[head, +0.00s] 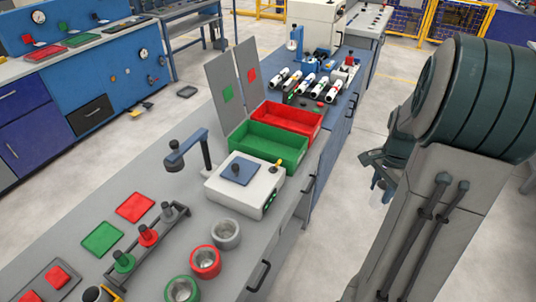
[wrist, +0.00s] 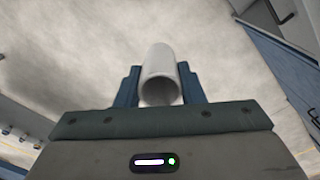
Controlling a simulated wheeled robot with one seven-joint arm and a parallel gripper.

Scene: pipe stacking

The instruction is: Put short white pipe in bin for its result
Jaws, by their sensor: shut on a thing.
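My gripper (wrist: 160,92) is shut on a short white pipe (wrist: 160,62). In the wrist view the hollow pipe sits between the two blue fingers with its open end toward the camera. In the head view my gripper (head: 378,178) hangs over the floor, right of the bench, and the pipe shows faintly below it. The green bin (head: 262,149) and the red bin (head: 288,119) stand side by side on the bench, left of my gripper and apart from it. Both look empty. A white test box (head: 245,190) with a blue pad stands in front of the green bin.
Several pipes (head: 318,90) lie on a rack behind the red bin. A lamp-like stand (head: 190,150) and round cups (head: 205,262) occupy the near bench.

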